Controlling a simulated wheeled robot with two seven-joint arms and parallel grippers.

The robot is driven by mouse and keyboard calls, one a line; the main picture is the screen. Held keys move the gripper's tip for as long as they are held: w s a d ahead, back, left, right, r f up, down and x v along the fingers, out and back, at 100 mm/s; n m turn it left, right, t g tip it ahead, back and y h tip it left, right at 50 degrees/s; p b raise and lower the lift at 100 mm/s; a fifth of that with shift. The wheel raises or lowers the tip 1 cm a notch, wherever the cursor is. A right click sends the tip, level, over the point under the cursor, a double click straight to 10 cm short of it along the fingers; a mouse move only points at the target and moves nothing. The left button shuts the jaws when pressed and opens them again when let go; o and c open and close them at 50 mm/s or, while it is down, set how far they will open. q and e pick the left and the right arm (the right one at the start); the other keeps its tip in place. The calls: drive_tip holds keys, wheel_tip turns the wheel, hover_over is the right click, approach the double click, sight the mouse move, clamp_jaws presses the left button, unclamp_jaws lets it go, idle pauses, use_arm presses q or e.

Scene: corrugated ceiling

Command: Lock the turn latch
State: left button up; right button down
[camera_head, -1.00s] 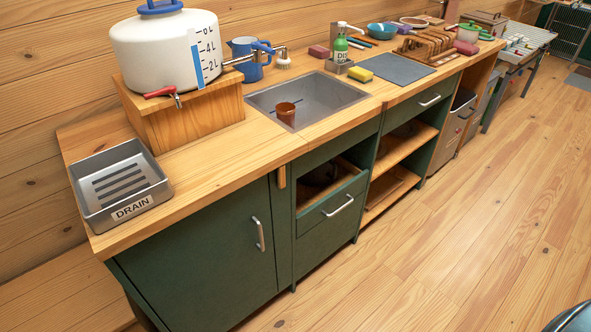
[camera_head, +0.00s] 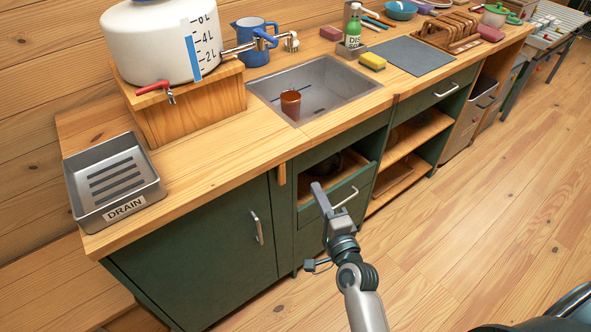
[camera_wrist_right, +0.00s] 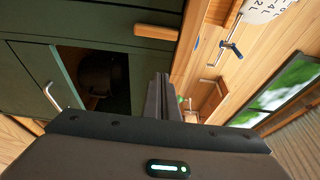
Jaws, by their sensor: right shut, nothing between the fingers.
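The turn latch (camera_head: 282,173) is a small wooden bar just under the counter edge, at the upper right corner of the green cabinet door (camera_head: 215,240). It stands upright in the head view, and the door looks shut. The latch also shows in the right wrist view (camera_wrist_right: 155,31), above the fingers and apart from them. My right gripper (camera_head: 318,190) is shut and empty, in front of the drawer unit, right of the latch and lower. It also shows in the right wrist view (camera_wrist_right: 163,80). My left gripper is not in view.
A drawer (camera_head: 335,207) with a metal handle sits right of the door, below an open compartment (camera_head: 335,165). The counter (camera_head: 215,145) overhangs above the latch and holds a drain tray (camera_head: 112,178) and a sink (camera_head: 325,85).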

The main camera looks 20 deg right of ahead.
sight(281, 173)
idle(0.3)
drive_tip(key=w+a+p, duration=0.1)
drive_tip(key=w, duration=0.2)
drive_tip(key=w+a+p, duration=0.1)
drive_tip(key=w, duration=0.1)
drive_tip(key=w+a+p, duration=0.1)
drive_tip(key=w, duration=0.2)
drive_tip(key=shift+w+a, duration=0.25)
drive_tip(key=shift+w, duration=0.1)
drive_tip(key=shift+a+f, duration=0.1)
drive_tip(key=shift+a, duration=0.15)
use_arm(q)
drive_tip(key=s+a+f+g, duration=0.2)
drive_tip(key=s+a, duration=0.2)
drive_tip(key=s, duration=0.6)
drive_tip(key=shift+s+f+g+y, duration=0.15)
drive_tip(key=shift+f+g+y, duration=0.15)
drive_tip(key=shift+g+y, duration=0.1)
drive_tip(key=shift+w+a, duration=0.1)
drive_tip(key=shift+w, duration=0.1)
